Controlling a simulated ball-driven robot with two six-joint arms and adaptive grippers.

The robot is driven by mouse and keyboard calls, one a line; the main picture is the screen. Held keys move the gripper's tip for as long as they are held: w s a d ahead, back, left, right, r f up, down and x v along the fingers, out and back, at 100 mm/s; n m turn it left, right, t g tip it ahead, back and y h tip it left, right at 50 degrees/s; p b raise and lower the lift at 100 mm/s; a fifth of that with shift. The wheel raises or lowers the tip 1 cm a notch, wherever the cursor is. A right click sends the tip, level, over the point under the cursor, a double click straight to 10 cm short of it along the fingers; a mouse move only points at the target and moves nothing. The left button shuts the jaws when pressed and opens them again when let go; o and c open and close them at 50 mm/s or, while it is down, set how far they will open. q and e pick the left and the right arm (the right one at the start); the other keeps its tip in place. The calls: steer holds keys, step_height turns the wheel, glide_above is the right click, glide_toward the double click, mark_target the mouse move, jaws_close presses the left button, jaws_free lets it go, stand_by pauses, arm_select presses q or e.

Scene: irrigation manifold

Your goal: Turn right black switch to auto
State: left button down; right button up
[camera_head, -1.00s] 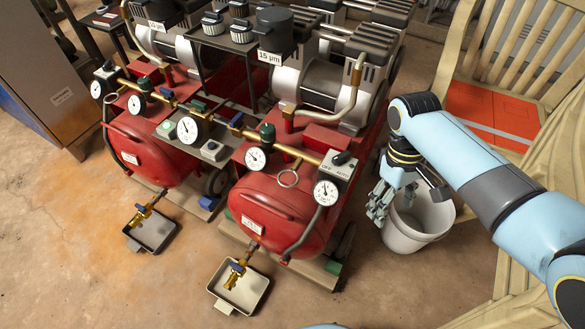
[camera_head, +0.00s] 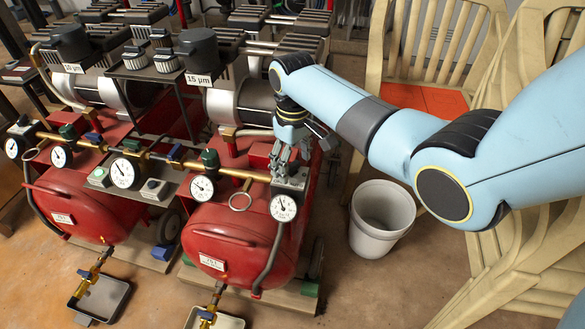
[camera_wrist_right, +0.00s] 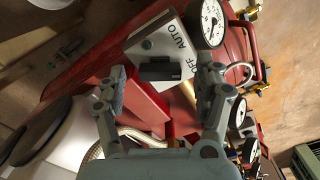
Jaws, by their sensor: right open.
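The right black switch (camera_wrist_right: 160,71) is a short black bar on a light box (camera_wrist_right: 142,42) marked AUTO and OFF. In the wrist view its bar lies in line with the OFF mark; AUTO is printed above that. My right gripper (camera_wrist_right: 166,74) is open, one finger on each side of the switch, with visible gaps. In the head view the right gripper (camera_head: 283,160) hangs over the box (camera_head: 292,181) at the right end of the brass pipe and hides the switch. My left gripper is not in view.
A pressure gauge (camera_head: 284,207) sits just below the box, and another gauge (camera_head: 202,189) to its left. The red tank (camera_head: 245,240) lies underneath. A white bucket (camera_head: 381,220) stands on the floor to the right, before wooden chairs (camera_head: 440,50).

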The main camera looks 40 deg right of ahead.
steer(key=shift+f, duration=0.55)
steer(key=c, duration=1.2)
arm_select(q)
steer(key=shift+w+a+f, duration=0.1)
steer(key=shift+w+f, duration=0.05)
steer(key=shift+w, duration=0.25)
arm_select(e)
steer(key=shift+o, duration=0.2)
